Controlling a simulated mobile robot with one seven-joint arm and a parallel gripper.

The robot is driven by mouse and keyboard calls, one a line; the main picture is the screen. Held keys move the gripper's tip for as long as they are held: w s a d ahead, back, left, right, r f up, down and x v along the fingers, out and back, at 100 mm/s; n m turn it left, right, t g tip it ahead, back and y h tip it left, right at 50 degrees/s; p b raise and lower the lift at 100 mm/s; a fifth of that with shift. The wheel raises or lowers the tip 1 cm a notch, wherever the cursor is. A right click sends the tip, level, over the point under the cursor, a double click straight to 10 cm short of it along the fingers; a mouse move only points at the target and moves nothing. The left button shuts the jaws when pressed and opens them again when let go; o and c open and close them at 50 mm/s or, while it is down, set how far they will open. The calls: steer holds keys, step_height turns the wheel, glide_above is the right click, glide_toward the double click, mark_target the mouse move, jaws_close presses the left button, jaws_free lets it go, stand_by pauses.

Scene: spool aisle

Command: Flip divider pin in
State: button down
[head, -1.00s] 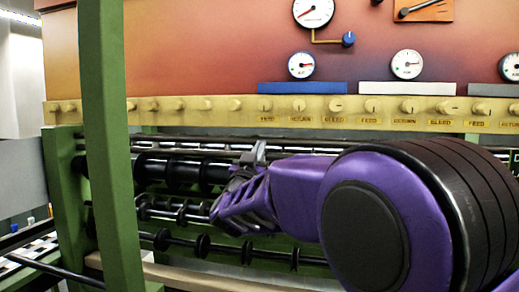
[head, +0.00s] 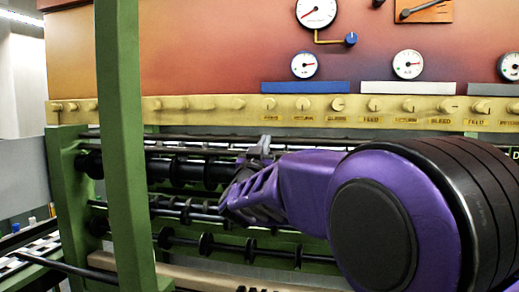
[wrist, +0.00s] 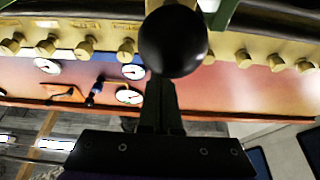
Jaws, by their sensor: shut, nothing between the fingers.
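My gripper (wrist: 162,88) shows in the wrist view as two dark fingers close together, shut and with nothing between them. A glossy black ball (wrist: 173,40) stands just past the fingertips and covers their far ends. I cannot tell whether they touch it, or whether it belongs to the divider pin. In the head view my purple arm reaches left to the green frame, in front of black rods with discs (head: 205,244). The fingertips are not clear there. I cannot pick out a divider pin for certain in either view.
A green post (head: 122,150) stands close at the left. A yellow rail (head: 215,107) with several knobs runs across above the rods. Gauges (head: 304,65) hang on the orange panel (head: 210,50). A pale bar (head: 200,279) lies low in front.

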steer(key=r+b+v, duration=0.1)
steer(key=v, duration=0.8)
steer(key=shift+s, duration=0.55)
steer(key=shift+a, duration=0.1)
